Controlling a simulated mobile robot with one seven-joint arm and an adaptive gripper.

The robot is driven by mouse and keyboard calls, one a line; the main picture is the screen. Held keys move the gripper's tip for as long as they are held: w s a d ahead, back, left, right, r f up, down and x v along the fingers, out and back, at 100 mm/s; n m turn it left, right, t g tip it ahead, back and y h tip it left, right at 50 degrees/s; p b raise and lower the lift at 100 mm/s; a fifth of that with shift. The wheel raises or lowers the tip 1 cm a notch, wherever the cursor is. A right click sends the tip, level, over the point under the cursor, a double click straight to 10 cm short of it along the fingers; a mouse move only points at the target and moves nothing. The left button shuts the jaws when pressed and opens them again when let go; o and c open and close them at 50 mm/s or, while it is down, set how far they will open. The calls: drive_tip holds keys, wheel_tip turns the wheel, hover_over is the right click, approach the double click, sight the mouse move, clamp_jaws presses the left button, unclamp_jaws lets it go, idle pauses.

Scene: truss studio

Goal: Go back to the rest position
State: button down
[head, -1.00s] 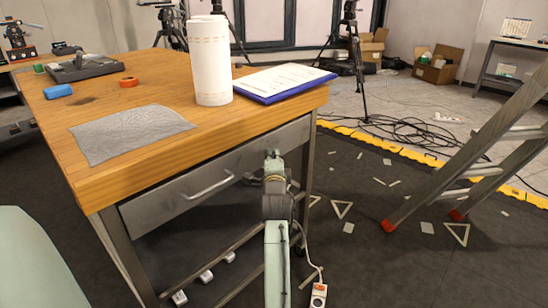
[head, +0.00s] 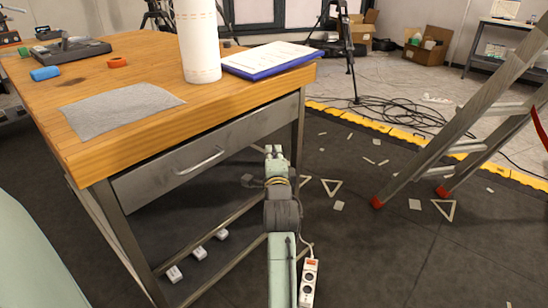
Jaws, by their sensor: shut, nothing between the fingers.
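My arm rises from the bottom middle of the head view, in front of the wooden workbench (head: 130,138). My gripper (head: 274,153) is at its far end, small in the picture, to the right of the bench's drawer handle. It is shut and empty, and shows apart from the things on the bench top. The fine shape of its fingers is hard to make out.
On the bench are a grey cloth (head: 115,107), a white paper roll (head: 198,45), a blue clipboard (head: 270,61), orange tape (head: 117,62) and a blue block (head: 45,73). A ladder (head: 440,140) stands right. A power strip (head: 309,283) is near my arm. Triangular pieces and scraps lie on the floor.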

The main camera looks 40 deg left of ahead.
drive_tip(key=shift+s+d, duration=0.35)
